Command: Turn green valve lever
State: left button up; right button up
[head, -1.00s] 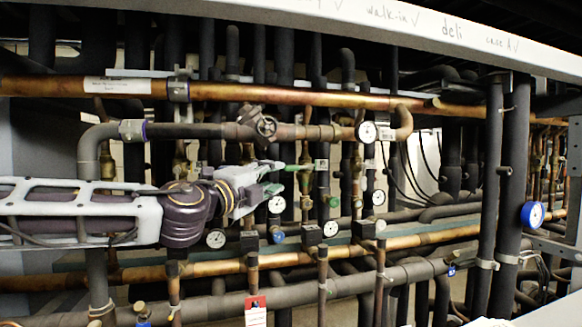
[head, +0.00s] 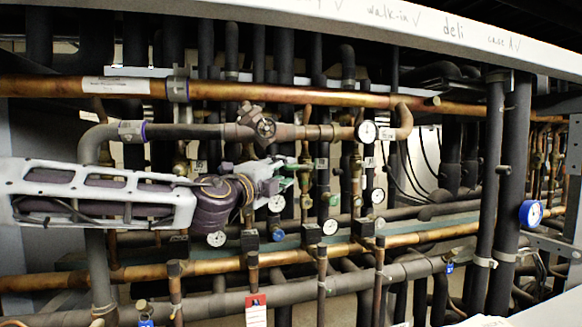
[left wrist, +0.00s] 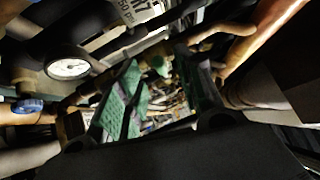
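The green valve lever (head: 303,168) sticks out to the left from a vertical pipe in the middle of the rack, below the dial gauge on the upper pipe. My left gripper (head: 286,176) reaches in from the left and is at the lever's left end, partly covering it. In the left wrist view, the gripper's two green-padded fingers (left wrist: 162,98) are apart, with pipework showing between them. A small green part (left wrist: 160,66) shows beyond the fingertips; I cannot tell whether the fingers touch it. My right gripper is not in view.
A copper pipe (head: 290,94) crosses above, and dark vertical pipes (head: 512,190) stand at right. Room around the gripper is tight.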

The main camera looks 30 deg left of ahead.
aim_at(289, 168)
pick_arm(q)
jog(key=shift+w+a+r+p, duration=0.1)
jog(key=shift+w+p, duration=0.15)
jog(key=shift+w, duration=0.55)
jog(key=shift+w+r+p, duration=0.15)
jog(key=shift+w+p, duration=0.05)
jog(key=shift+w, duration=0.6)
jog(key=shift+w+a+r+p, duration=0.1)
jog(key=shift+w+p, duration=0.15)
jog(key=shift+w, duration=0.55)
jog(key=shift+c, duration=0.4)
grip_shut()
